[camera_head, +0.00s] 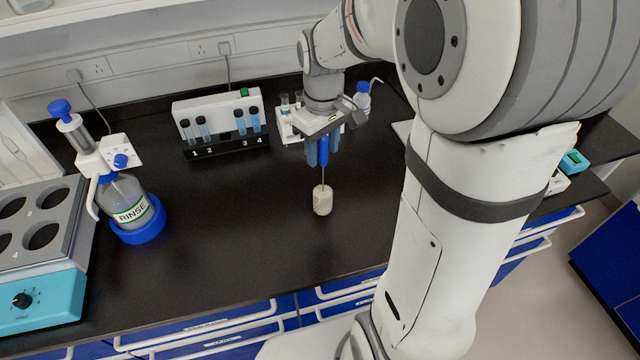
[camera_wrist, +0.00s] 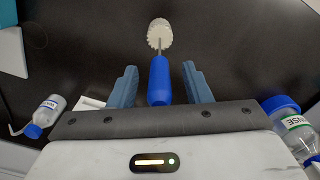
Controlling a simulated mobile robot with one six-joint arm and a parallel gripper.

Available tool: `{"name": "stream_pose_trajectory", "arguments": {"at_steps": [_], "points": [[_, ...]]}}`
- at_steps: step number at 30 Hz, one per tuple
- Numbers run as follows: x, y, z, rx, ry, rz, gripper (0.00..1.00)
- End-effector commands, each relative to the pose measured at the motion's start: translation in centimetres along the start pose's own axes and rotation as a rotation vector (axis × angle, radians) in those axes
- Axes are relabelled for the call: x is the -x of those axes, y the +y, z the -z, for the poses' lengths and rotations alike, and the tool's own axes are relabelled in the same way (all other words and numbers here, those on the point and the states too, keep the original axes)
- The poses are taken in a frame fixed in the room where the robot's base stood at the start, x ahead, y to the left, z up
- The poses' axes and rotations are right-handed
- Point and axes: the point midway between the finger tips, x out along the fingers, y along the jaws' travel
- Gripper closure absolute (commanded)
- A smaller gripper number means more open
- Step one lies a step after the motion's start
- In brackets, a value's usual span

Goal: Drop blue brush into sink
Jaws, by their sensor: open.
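The blue brush has a blue handle (camera_head: 324,151) and a whitish bristle head (camera_head: 322,200). In the head view it stands upright or nearly so, head down, at the black bench. My gripper (camera_head: 322,152) is above it, pointing down, with its fingers around the handle. In the wrist view the brush handle (camera_wrist: 160,80) lies between the two blue-grey fingers of my gripper (camera_wrist: 160,86), with a gap on each side. The gripper is open. Whether the bristle head touches the bench cannot be told for sure. No sink is visible in either view.
A rinse bottle with dispenser (camera_head: 128,200) and a block with round wells (camera_head: 40,235) stand at the left. A numbered vial rack (camera_head: 220,122) is at the back. A white rack (camera_head: 290,125) and a blue-capped bottle (camera_head: 362,98) stand behind my gripper. The front middle bench is clear.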

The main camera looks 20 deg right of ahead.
Motion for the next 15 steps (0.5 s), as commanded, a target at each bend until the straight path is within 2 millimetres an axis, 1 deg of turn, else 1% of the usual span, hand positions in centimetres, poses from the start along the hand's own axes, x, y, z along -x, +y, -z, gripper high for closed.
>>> {"name": "stream_pose_trajectory", "arguments": {"at_steps": [1,4,11,12,15], "points": [[-0.7,0.0,-0.1,0.0,-0.002,0.001,0.56],[-1.5,0.0,0.0,-0.001,0.0,0.0,0.56],[-1.8,0.0,0.0,-0.002,0.001,0.0,0.56],[-1.8,0.0,0.0,-0.002,0.001,0.0,0.57],[-1.7,0.1,0.0,-0.002,0.001,-0.001,0.65]]}}
